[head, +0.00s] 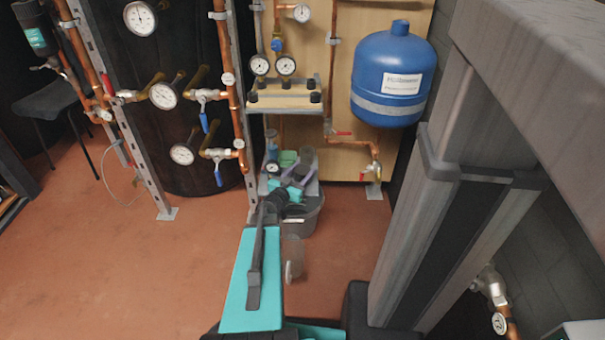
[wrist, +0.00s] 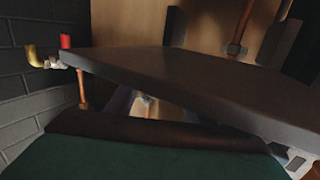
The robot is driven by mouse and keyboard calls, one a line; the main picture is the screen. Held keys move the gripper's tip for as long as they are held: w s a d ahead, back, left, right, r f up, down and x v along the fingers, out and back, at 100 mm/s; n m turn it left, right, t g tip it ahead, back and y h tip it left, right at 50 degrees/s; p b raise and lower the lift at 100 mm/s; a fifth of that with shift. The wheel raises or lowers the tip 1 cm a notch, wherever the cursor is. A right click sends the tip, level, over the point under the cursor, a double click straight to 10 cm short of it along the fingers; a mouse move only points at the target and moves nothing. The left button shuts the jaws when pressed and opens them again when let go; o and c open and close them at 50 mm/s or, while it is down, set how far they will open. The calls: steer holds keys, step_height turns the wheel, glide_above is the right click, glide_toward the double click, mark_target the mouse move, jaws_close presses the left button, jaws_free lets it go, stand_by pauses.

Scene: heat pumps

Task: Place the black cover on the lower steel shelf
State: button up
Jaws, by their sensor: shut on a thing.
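My gripper (head: 292,183) is at the lower steel shelf (head: 313,188), at the middle of the head view. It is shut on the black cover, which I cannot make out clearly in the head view. In the wrist view a dark flat slab, which looks like the black cover (wrist: 180,85), runs slanted across the picture. My fingertips are not clear there. I cannot tell whether the cover touches the shelf. My arm hides part of the shelf.
The upper shelf (head: 284,102) has black knobs. A blue tank (head: 391,78) hangs at right. A red-handled valve also shows in the wrist view (wrist: 66,42).

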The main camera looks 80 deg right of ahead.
steer(key=shift+f, duration=0.15)
steer(key=o, duration=0.7)
steer(key=shift+o, duration=0.2)
steer(key=shift+r, duration=0.25)
steer(key=shift+w+a, duration=0.1)
steer(key=shift+a, duration=0.25)
steer(key=p+v, duration=0.3)
steer(key=v, duration=0.8)
steer(key=shift+p, duration=0.4)
steer(key=shift+w+a, duration=0.1)
steer(key=shift+w, duration=0.05)
